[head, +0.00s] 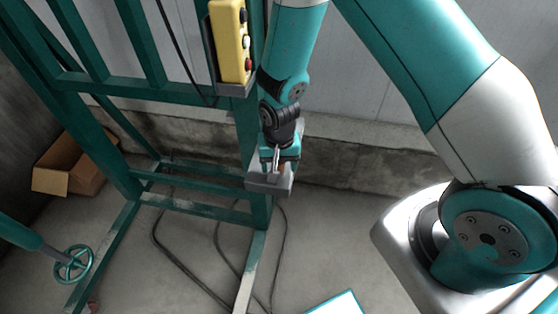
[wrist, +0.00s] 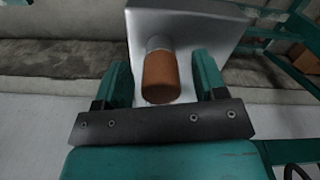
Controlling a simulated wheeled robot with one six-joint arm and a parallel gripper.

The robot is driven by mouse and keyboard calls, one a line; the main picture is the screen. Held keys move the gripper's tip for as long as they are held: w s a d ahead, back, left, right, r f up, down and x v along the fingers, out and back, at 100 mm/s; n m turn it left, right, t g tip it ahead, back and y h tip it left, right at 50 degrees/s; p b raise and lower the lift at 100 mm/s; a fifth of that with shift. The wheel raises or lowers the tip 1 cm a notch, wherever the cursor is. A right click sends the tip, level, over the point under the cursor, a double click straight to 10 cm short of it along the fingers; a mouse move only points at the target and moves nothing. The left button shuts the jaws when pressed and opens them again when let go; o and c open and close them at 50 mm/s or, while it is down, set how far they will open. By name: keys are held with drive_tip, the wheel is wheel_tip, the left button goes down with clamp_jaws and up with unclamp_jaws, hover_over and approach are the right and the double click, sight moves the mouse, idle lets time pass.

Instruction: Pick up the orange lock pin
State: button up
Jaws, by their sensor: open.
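The orange lock pin (wrist: 160,78) shows in the wrist view as an orange cylinder with a grey metal collar. It sticks out from a light grey metal plate (wrist: 195,22). My gripper (wrist: 163,80) is open, with one teal finger on each side of the pin and a visible gap on both sides. In the head view my gripper (head: 270,172) is at the lower end of my arm, in front of the green frame's post.
The green steel frame (head: 150,97) stands at the left and centre. A yellow control box (head: 230,42) hangs above my gripper. A cardboard box (head: 75,165) and a green handwheel (head: 73,264) are at the left. Black cables (head: 185,255) lie on the floor. A low concrete ledge (head: 370,165) runs behind.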

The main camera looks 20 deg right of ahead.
drive_tip(key=shift+f, duration=0.15)
drive_tip(key=c, duration=1)
